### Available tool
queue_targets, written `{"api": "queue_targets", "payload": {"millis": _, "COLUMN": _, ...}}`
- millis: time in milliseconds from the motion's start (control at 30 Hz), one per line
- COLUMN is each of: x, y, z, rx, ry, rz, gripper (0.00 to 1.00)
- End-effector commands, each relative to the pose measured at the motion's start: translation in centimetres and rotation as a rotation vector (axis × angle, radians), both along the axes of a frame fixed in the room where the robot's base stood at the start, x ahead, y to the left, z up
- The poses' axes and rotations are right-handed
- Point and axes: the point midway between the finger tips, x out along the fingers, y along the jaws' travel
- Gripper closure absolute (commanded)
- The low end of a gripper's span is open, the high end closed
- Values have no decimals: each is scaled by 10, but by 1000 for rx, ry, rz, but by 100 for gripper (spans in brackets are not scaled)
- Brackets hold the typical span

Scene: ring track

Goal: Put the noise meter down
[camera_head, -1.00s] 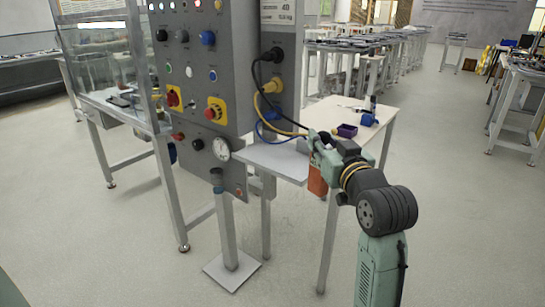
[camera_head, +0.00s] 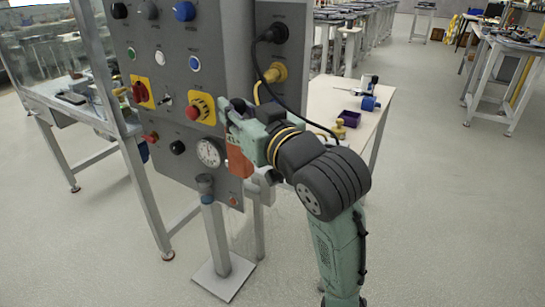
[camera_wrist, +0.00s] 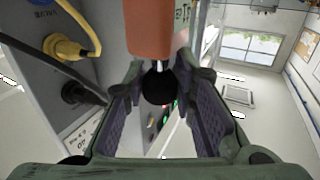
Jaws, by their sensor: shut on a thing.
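The noise meter has an orange-brown body and a round black tip. In the head view its orange body (camera_head: 238,157) hangs below my gripper (camera_head: 232,118), in front of the grey control panel. In the wrist view the orange body (camera_wrist: 158,28) and black tip show between the two fingers of my gripper (camera_wrist: 160,90). My gripper is shut on the meter and holds it up off any surface. Part of the meter is hidden by the fingers.
The grey control panel (camera_head: 225,62) with knobs, plugs and a gauge stands close to my gripper. A post (camera_head: 214,235) stands below it. A pale table (camera_head: 318,98) behind my arm bears a purple bin (camera_head: 349,118) and a blue item (camera_head: 371,103).

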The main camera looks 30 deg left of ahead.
Motion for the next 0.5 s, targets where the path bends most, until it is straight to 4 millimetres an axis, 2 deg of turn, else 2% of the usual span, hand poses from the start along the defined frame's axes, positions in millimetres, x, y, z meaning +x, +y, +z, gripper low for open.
{"api": "queue_targets", "payload": {"millis": 100, "x": -5, "y": 0, "z": 1, "rx": 1, "ry": -3, "rz": 6, "gripper": 100}}
{"api": "queue_targets", "payload": {"millis": 200, "x": -1, "y": -5, "z": 0, "rx": 0, "ry": 1, "rz": 5, "gripper": 100}}
{"api": "queue_targets", "payload": {"millis": 333, "x": 20, "y": -23, "z": -1, "rx": 2, "ry": 4, "rz": 2, "gripper": 100}}
{"api": "queue_targets", "payload": {"millis": 500, "x": 55, "y": -53, "z": -5, "rx": 3, "ry": 6, "rz": 1, "gripper": 100}}
